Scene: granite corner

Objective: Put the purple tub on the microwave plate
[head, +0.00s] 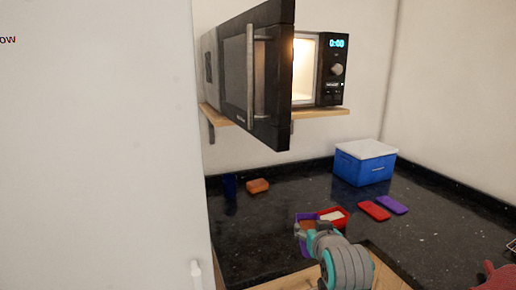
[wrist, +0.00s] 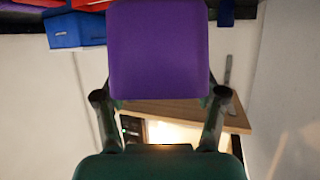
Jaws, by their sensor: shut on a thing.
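My gripper (head: 306,232) is low over the counter in the head view. It is shut on the purple tub (wrist: 160,48), which fills the upper middle of the wrist view between the two fingers. In the head view only part of the purple tub (head: 301,217) shows, with something brownish at it, beside a red tub. The microwave (head: 322,70) stands on a wall shelf, its door (head: 262,80) swung open toward me and its inside lit. The door covers much of the opening, and the microwave plate cannot be seen.
A red tub (head: 345,221) with pale contents sits on the dark counter (head: 270,225). A red lid (head: 374,210), a purple lid (head: 392,204), a blue cooler (head: 363,170), an orange block (head: 257,186) and a dark blue cup (head: 229,185) stand around. The wooden shelf (head: 318,112) overhangs the counter.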

